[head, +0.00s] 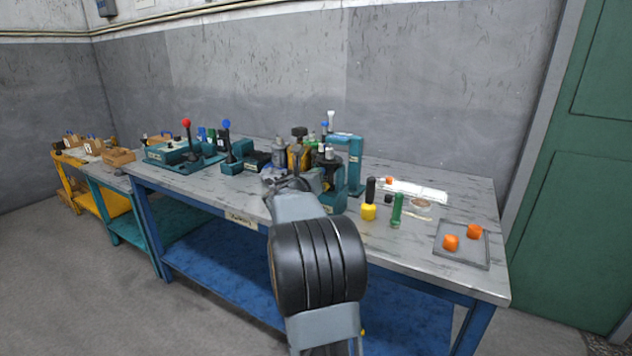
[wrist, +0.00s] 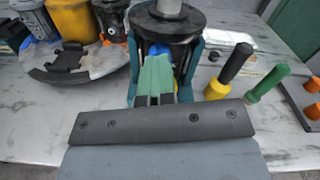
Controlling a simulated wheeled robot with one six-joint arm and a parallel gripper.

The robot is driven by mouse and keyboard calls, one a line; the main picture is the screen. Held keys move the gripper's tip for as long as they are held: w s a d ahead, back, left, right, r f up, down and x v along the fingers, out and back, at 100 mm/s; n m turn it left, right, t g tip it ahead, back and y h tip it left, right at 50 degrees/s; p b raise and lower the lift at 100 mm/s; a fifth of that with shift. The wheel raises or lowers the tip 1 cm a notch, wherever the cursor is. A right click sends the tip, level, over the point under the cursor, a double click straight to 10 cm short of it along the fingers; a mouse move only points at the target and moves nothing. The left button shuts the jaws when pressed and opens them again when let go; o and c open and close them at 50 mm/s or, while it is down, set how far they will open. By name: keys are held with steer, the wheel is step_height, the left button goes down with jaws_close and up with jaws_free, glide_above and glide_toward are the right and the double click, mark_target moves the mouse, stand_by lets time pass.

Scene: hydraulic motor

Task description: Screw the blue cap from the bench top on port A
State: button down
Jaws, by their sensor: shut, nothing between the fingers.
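In the wrist view my gripper (wrist: 157,62) reaches forward with its green fingers together and empty. A small blue piece (wrist: 159,49), likely the blue cap, shows just beyond the fingertips, inside a dark teal stand (wrist: 216,88) under a black round disc (wrist: 167,22). I cannot tell whether the fingers touch it or whether it sits on a port. In the head view my arm hides the fingers and much of the motor setup (head: 331,179). A small blue top (head: 325,125) shows high there. No port A label is readable.
Right of the setup stand a black-and-yellow tool (head: 369,200) and a green tool (head: 397,211). A tray (head: 463,257) with orange caps lies at the bench's right end. Lever units with red (head: 186,122) and blue (head: 227,124) knobs stand left. The front bench edge is mostly clear.

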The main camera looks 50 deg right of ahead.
steer(key=shift+f+m+b, duration=0.1)
steer(key=shift+m+b, duration=0.3)
steer(key=shift+b, duration=0.05)
steer(key=shift+m+b, duration=0.3)
steer(key=shift+m, duration=0.1)
steer(key=c, duration=1.8)
jaws_free()
steer(key=shift+c, duration=0.2)
steer(key=o, duration=0.6)
steer(key=shift+o, duration=0.2)
steer(key=shift+a, duration=0.15)
steer(key=shift+b+v, duration=0.3)
steer(key=shift+v, duration=1.3)
